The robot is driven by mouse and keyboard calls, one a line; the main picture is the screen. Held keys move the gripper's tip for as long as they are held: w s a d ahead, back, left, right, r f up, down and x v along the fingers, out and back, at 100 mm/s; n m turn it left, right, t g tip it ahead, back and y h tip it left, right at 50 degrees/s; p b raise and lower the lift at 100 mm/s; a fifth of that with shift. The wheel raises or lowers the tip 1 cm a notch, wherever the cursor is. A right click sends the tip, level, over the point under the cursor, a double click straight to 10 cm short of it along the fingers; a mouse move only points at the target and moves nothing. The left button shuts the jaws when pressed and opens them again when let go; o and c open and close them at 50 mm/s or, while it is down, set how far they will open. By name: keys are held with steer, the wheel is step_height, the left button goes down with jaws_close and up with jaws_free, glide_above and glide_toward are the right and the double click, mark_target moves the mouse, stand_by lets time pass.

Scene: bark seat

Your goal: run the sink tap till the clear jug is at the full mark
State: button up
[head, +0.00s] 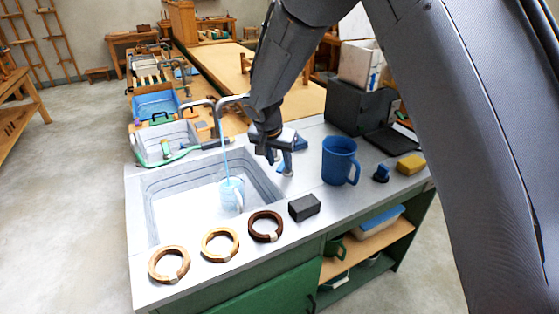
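The clear jug (230,198) stands upright in the sink basin (165,204), its handle to the right. A thin blue stream of water falls from the spout of the tap (222,103) into the jug. The jug looks pale blue inside; I cannot make out the full mark or the exact water level. My gripper (272,158) is pointed down at the right rear rim of the sink, close to a blue and grey fitting (287,162). The fingers are small and dark, and I cannot tell whether they touch the fitting or how far apart they are.
Three wooden rings (169,265) and a dark block (304,207) lie along the front counter edge. A blue pitcher (340,161), a small blue item (381,173) and a yellow sponge (410,164) stand on the right. A green hose (175,156) lies behind the sink.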

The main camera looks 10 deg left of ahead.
steer(key=shift+w+f, duration=0.25)
steer(key=shift+f, duration=0.25)
jaws_close()
steer(key=shift+a, duration=0.1)
